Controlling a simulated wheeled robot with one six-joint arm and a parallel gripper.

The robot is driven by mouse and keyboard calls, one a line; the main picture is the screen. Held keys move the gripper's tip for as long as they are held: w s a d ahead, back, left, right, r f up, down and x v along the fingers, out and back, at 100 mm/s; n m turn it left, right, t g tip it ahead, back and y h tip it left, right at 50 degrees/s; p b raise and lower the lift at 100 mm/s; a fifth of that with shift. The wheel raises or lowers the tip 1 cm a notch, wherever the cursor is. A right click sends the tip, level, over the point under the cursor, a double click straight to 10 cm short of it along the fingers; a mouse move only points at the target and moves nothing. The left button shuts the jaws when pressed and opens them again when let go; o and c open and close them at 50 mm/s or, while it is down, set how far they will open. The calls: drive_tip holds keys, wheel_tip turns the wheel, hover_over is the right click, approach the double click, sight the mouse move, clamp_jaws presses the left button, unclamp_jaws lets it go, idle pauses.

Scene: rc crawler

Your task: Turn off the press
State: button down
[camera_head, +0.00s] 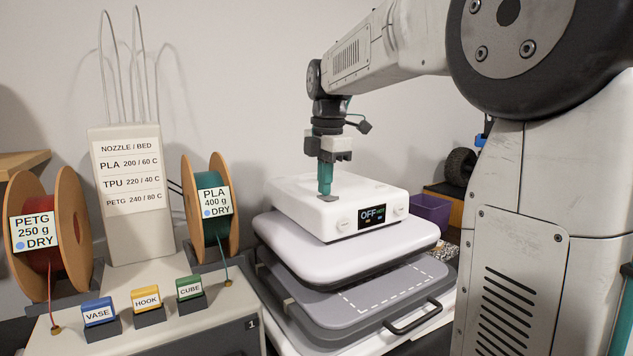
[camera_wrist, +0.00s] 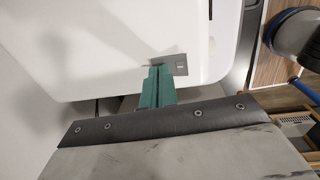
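The heat press (camera_head: 300,185) has a white upper housing above a white plate and a grey lower bed with a black handle. Its front display (camera_head: 372,217) reads OFF, with small green text beside it that is hard to read. A small grey switch plate (camera_head: 328,198) lies on top of the housing; the wrist view also shows this switch plate (camera_wrist: 181,65). My gripper (camera_head: 325,192) points down with its teal fingers together and nothing visible between them. Its fingertips (camera_wrist: 154,70) are at the switch plate's edge; I cannot tell whether they touch it.
Left of the press stand a green PLA spool (camera_head: 216,215), a red PETG spool (camera_head: 45,250) and a settings sign (camera_head: 130,185). VASE, HOOK and CUBE tags (camera_head: 146,300) sit in front. A purple bin (camera_head: 432,210) is at the right behind my arm.

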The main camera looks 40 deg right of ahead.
drive_tip(key=shift+s+d+f, duration=0.1)
drive_tip(key=shift+s, duration=0.8)
drive_tip(key=shift+r, duration=0.2)
wheel_tip(320, 180, up, 14)
drive_tip(key=s, duration=0.1)
drive_tip(key=shift+s, duration=0.35)
